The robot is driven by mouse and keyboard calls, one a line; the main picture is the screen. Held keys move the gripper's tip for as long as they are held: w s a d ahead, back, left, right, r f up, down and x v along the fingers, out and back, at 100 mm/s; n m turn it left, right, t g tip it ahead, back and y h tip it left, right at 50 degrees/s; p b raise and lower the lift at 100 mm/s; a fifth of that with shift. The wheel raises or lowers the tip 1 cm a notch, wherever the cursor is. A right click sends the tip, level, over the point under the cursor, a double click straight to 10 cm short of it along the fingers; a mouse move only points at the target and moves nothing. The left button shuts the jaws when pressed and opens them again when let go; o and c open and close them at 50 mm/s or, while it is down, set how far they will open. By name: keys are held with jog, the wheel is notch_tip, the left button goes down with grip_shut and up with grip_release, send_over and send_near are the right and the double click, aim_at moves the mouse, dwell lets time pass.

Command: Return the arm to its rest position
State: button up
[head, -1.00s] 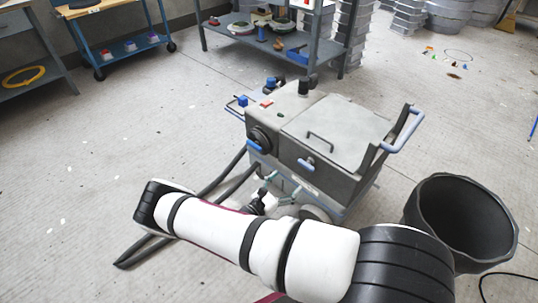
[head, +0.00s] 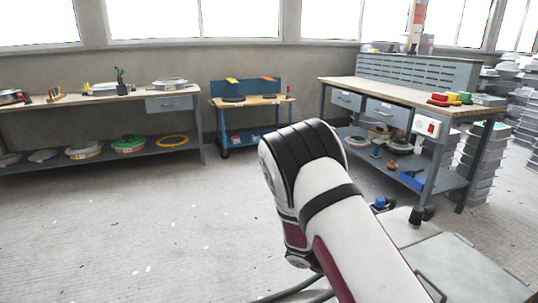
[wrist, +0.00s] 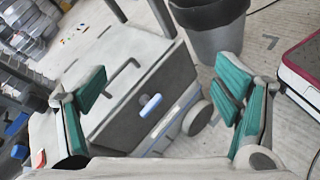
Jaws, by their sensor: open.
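My gripper (wrist: 160,112) shows in the wrist view with its green-padded fingers spread wide apart and nothing between them. Beyond the fingers is a grey wheeled machine (wrist: 170,75) with a blue handle on its front. In the head view my white and black arm rises from the bottom, bent at the black joint. My gripper is hidden there. The same grey machine (head: 455,265) shows at the lower right of the head view, partly behind my arm.
A dark bin (wrist: 212,30) stands beside the machine. A long workbench (head: 100,102) is at the left, a small blue cart (head: 250,100) in the middle, and a bigger workbench (head: 400,92) at the right. Stacked grey moulds (head: 478,165) stand behind it.

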jog(key=s+a+r+m+y, duration=0.2)
jog(key=s+r+m+y, duration=0.2)
jog(key=s+r, duration=0.45)
jog(key=s+a+r+m+y, duration=0.25)
jog(key=s+r+y, duration=0.3)
jog(key=r, duration=0.65)
jog(key=s+a+r+m+t+y, duration=0.2)
jog(key=s+a, duration=0.1)
jog(key=s, duration=0.6)
jog(key=s+a+r+m+t+y, duration=0.2)
jog(key=s+a+r, duration=0.1)
jog(key=s, duration=0.5)
notch_tip(320, 180, up, 25)
jog(key=t+p, duration=0.3)
jog(key=p, duration=2)
jog(key=shift+d+f, duration=0.15)
jog(key=shift+d, duration=0.05)
jog(key=shift+n, duration=0.25)
